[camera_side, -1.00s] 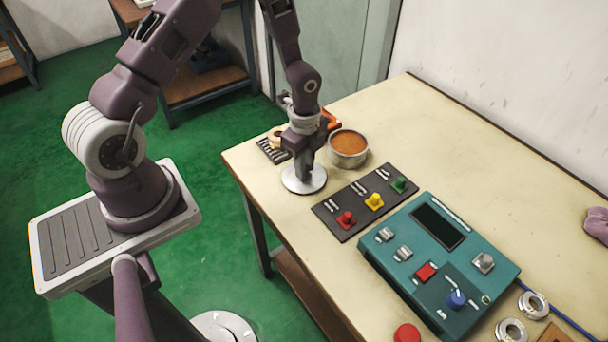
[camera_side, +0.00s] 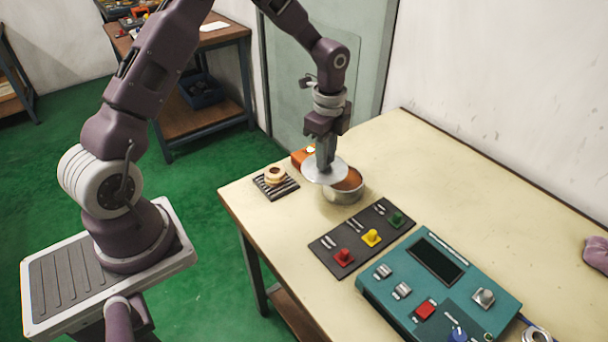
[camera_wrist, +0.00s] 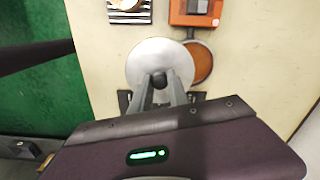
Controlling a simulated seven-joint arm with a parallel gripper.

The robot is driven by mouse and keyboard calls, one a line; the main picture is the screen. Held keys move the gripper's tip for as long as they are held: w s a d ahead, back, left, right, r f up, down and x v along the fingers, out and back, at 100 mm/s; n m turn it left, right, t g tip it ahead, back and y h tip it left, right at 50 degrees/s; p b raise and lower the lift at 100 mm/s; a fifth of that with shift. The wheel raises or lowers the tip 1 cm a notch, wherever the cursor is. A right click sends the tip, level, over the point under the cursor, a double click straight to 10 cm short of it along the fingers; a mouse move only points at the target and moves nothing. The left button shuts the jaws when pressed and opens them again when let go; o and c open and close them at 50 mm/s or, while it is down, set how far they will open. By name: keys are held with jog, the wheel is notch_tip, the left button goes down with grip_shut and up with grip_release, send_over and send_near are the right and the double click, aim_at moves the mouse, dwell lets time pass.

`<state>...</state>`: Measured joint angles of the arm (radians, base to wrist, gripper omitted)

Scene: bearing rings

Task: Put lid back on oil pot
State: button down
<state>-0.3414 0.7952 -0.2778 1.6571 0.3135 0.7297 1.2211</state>
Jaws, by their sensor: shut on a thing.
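The lid (camera_side: 318,173) is a flat pale metal disc. My gripper (camera_side: 325,166) is shut on its knob and holds it raised, over the left part of the pot in the side view. The oil pot (camera_side: 343,195) is a round metal pot with orange-brown oil inside; the right part of its opening is uncovered. In the wrist view the lid (camera_wrist: 148,62) hangs between my fingers (camera_wrist: 160,82), with the dark knob between the tips. The pot (camera_wrist: 200,62) shows to the right of the lid, partly hidden behind it.
A dark striped rack (camera_side: 276,186) with a ring on it stands left of the pot. An orange device (camera_side: 300,157) is behind the pot. A dark panel with red, yellow and green knobs (camera_side: 345,257) and a teal control box (camera_side: 400,300) lie in front. The table's right back is clear.

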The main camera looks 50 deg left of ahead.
jog(key=w+f, duration=0.2)
jog(key=w, duration=0.4)
jog(key=shift+w+d+f, duration=0.15)
jog(key=shift+w+f, duration=0.15)
jog(key=shift+f, duration=0.05)
jog(key=shift+f, duration=0.15)
dwell(0.6)
jog(key=shift+f, duration=0.85)
jog(key=shift+f, duration=0.7)
dwell(0.4)
jog(key=c, duration=1.2)
grip_release()
jog(key=shift+r, duration=3.75)
